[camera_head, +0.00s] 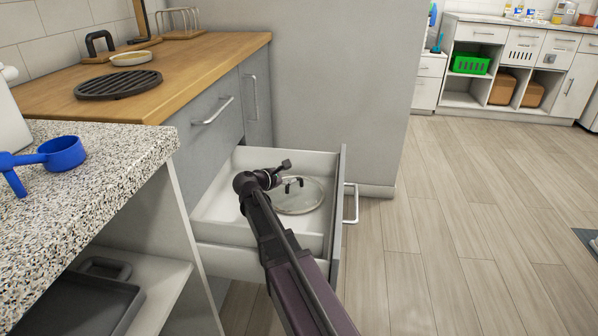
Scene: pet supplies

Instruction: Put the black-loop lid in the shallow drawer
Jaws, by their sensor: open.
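A clear round glass lid (303,200) with a small black loop handle (292,184) lies inside the pulled-out white drawer (219,207). It looks flat on the drawer floor, towards the drawer's front panel. My gripper (284,166) is over the drawer, just behind and above the loop in the picture. It is open and seems apart from the lid. My arm crosses the drawer's near side and hides part of its floor and possibly the lid's left edge.
A grey drawer front with a metal handle (352,203) stands out into the aisle. A speckled counter (90,215) with a blue scoop (62,152) is at left. A wooden counter (200,58) behind holds a black round trivet (119,85). The wood floor at right is clear.

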